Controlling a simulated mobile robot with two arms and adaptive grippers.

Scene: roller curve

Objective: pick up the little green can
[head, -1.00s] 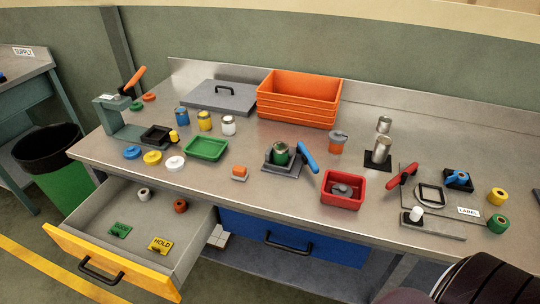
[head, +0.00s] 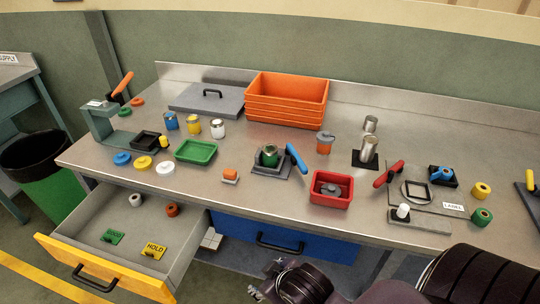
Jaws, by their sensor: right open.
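A little green can (head: 269,157) stands in a grey fixture (head: 271,172) near the middle of the bench, with a blue lever (head: 296,158) at its right. A grey ring or rim shows around the can's top, and the fixture hides its lower part. My right gripper (head: 268,281) is at the bottom of the head view, in front of the bench, below and well apart from the can. It is open and looks empty; the fingers are small and dark here. My left gripper is not in view.
A green tray (head: 196,160) lies farther left. Orange stacked bins (head: 286,112) stand behind. The yellow-fronted drawer (head: 92,277) is open at the left.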

